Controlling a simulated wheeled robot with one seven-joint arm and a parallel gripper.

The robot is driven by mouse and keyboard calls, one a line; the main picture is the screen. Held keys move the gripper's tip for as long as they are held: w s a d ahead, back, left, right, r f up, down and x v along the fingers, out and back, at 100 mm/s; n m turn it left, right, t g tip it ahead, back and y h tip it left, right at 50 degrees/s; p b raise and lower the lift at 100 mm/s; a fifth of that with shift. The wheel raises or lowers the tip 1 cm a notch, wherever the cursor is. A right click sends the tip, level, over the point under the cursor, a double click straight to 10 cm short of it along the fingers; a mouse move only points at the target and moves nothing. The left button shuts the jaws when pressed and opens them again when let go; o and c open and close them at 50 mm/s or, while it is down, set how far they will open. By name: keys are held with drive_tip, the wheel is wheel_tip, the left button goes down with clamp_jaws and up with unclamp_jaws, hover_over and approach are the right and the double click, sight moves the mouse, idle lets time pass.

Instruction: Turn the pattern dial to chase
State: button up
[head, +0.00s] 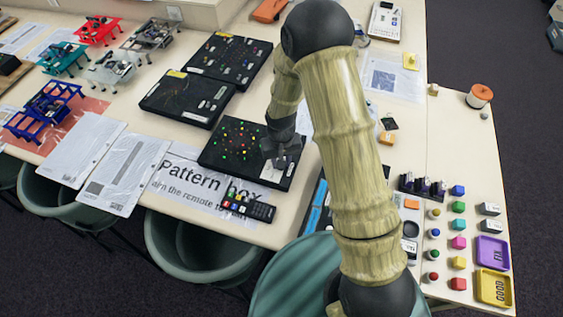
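A flat black box (222,158) with red, green and yellow lights in its top lies near the table's front edge, just behind a white sheet printed "Pattern" (190,180). My gripper (281,158) is low over the box's right side, close to or touching its top. The dial itself does not show clearly; my gripper covers that part of the box. A small pale label (272,172) shows just below the fingers. The fingers are small and dark here, so I cannot tell whether they are open or shut.
A black remote (248,207) lies on the sheet in front of the box. Two more black boxes (228,58) (187,97) lie behind it. My arm hides the table to the right. Small coloured pieces and trays (492,250) stand at far right.

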drive_tip(key=shift+n+b, duration=0.4)
drive_tip(key=shift+n, duration=1.1)
drive_tip(key=o, duration=1)
drive_tip(key=shift+r, duration=0.1)
drive_tip(key=shift+w+r, duration=0.1)
drive_tip(key=shift+r, duration=0.5)
wheel_tip(320, 180, up, 16)
drive_tip(key=b, duration=0.3)
